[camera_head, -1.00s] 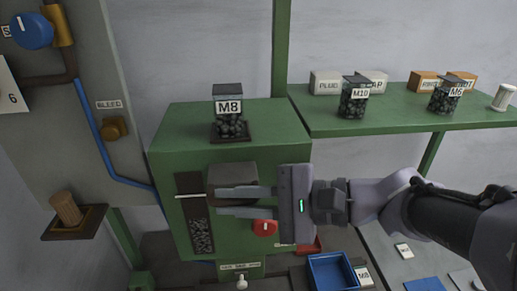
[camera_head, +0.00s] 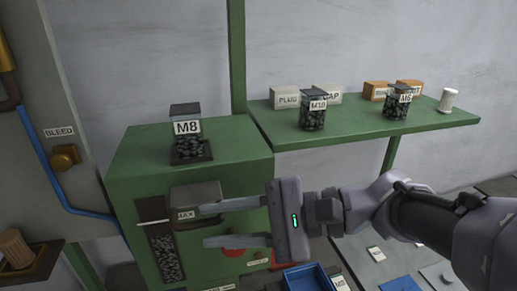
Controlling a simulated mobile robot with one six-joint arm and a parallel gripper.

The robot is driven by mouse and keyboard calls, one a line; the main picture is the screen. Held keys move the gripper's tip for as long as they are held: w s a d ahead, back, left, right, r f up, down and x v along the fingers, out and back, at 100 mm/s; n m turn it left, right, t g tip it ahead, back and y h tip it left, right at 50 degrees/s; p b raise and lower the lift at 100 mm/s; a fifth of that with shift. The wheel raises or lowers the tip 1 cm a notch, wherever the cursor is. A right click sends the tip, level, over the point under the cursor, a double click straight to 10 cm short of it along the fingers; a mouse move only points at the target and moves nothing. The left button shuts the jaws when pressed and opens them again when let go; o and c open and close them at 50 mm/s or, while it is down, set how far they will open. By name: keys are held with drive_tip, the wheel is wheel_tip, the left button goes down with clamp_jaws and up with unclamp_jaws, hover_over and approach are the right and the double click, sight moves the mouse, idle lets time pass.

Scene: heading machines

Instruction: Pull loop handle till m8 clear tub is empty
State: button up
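The M8 clear tub (camera_head: 187,115) stands on a dark square base on top of the green machine (camera_head: 130,150). Dark pieces show in it below its M8 label, and its upper part looks clear. My gripper (camera_head: 203,224) is in front of the machine's front face, fingers apart and pointing left, with nothing seen between them. The upper finger overlaps a grey-brown box (camera_head: 190,192) marked MAX in part. The lower finger partly covers a red knob (camera_head: 232,252). I cannot make out a loop handle.
A sight window (camera_head: 166,258) with dark pieces is on the machine front. The green shelf (camera_head: 370,130) holds the M10 tub (camera_head: 313,115), M6 tub (camera_head: 397,107), boxes and a white spool (camera_head: 449,100). A blue tray (camera_head: 305,279) lies below. A blue pipe (camera_head: 45,160) runs at left.

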drive_tip(key=v, duration=1.3)
drive_tip(key=shift+d+b, duration=0.2)
drive_tip(key=shift+b, duration=0.25)
drive_tip(key=shift+s, duration=0.1)
drive_tip(key=s+a+f+n+h+b, duration=0.1)
drive_tip(key=s+f+h+b, duration=0.2)
drive_tip(key=f+b, duration=0.6)
drive_tip(key=s+a+f+g+h+b, duration=0.1)
drive_tip(key=s+f+h+b, duration=0.2)
drive_tip(key=f, duration=1)
drive_tip(key=s+a+f+n+h+b, duration=0.1)
drive_tip(key=s+f+h+b, duration=0.15)
drive_tip(key=f+b, duration=0.7)
drive_tip(key=w+d+f+t+h+b, duration=0.1)
drive_tip(key=f+b, duration=0.3)
drive_tip(key=f, duration=0.4)
drive_tip(key=w+d+f+n+t+h+b, duration=0.1)
drive_tip(key=d+f+t+h+b, duration=0.2)
drive_tip(key=f, duration=0.4)
drive_tip(key=shift+w+d+f+t+h+b, duration=0.4)
drive_tip(key=shift+t+b, duration=0.2)
drive_tip(key=shift+b, duration=0.6)
